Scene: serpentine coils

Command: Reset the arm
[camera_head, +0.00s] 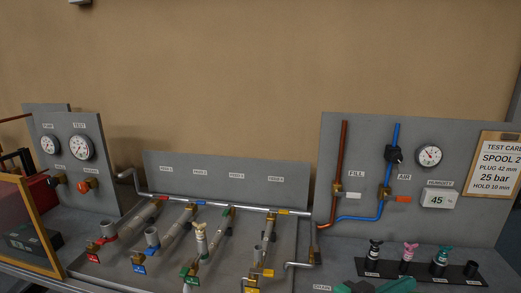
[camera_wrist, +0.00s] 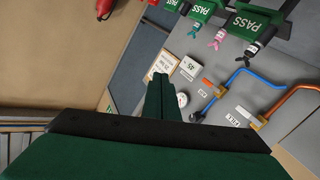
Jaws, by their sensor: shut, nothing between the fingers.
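My gripper (camera_wrist: 160,80) shows in the wrist view, with its dark green fingers together and nothing between them. Its wide dark body fills the bottom of that view. Beyond the fingers are the panel's round gauge (camera_wrist: 183,99) and the humidity display (camera_wrist: 189,68), apparently apart from them. In the head view, a green part of my arm shows at the bottom edge, right of centre, in front of the bench. The rest of the arm is out of view.
The right panel (camera_head: 375,135) carries a brown pipe (camera_head: 343,150), a blue pipe (camera_head: 394,160) and a test card (camera_head: 498,165). Plugs stand in a black strip (camera_head: 390,268) below. Several pipe branches with coloured tags fill the bench's middle. Gauges (camera_head: 80,147) are at left.

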